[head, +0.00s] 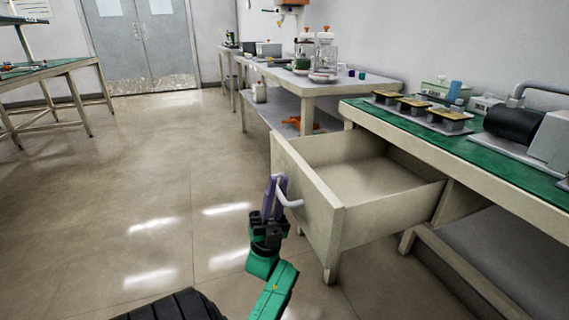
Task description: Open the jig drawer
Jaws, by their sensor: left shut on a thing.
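The jig drawer (325,215) stands pulled far out from under the green-topped bench, and its inside looks empty. A white curved handle (291,201) is on its front panel. My left gripper (274,187), with purple fingers, is at the handle and shut on it. The fingers hide part of the handle's upper end. My right gripper is not in the head view.
The green-topped bench (480,158) carries a row of small fixtures (413,107) and a dark cylindrical machine (512,124). A second bench (350,84) with glass jars stands behind. The floor left of the drawer is clear.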

